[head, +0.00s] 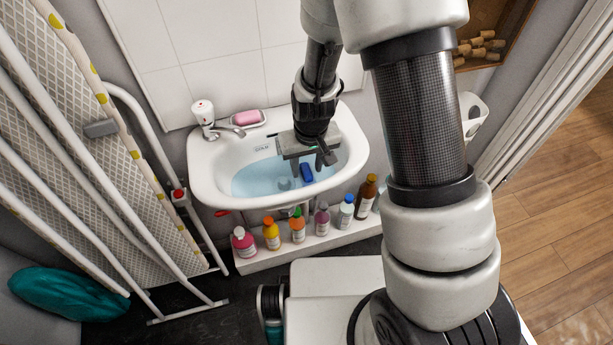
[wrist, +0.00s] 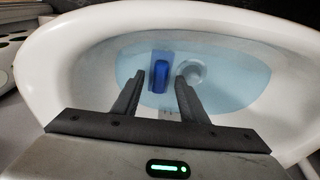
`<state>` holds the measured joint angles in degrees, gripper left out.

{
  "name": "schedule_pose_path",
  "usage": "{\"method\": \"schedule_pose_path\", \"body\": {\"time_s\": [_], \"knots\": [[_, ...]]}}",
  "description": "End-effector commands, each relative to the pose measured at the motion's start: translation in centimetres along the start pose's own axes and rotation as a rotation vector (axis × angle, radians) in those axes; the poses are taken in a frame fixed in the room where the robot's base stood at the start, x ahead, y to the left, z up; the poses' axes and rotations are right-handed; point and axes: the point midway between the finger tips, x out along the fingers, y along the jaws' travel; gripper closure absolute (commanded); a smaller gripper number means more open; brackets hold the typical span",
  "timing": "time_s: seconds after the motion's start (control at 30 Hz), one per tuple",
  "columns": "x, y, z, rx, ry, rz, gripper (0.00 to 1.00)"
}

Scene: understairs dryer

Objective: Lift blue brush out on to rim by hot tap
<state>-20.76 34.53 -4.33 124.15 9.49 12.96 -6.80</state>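The blue brush (head: 306,172) lies in the water of the white sink (head: 214,176), right of the drain. My gripper (head: 309,165) is over the basin, pointing down toward the water. A tap with a white, red-marked top (head: 203,108) stands on the sink's back left rim.
A pink soap (head: 246,117) sits in a dish on the back rim, right of the tap. Several bottles (head: 297,228) stand on a white ledge below the sink. An ironing board (head: 75,120) leans at the left. The left rim is clear.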

Motion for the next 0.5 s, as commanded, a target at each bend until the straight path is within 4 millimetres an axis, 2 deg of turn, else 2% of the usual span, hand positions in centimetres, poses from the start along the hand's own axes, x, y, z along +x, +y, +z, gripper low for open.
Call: {"method": "schedule_pose_path", "body": {"time_s": [0.03, 0.2, 0.47, 0.5], "knots": [[1.2, 0.0, 0.0, 0.001, -0.002, 0.000, 0.61], [2.9, 0.0, 0.0, -0.001, -0.001, 0.000, 0.61], [3.0, 0.0, -0.1, 0.000, 0.001, 0.000, 0.61], [3.0, 0.0, -0.1, 0.000, 0.001, 0.000, 0.66]]}}
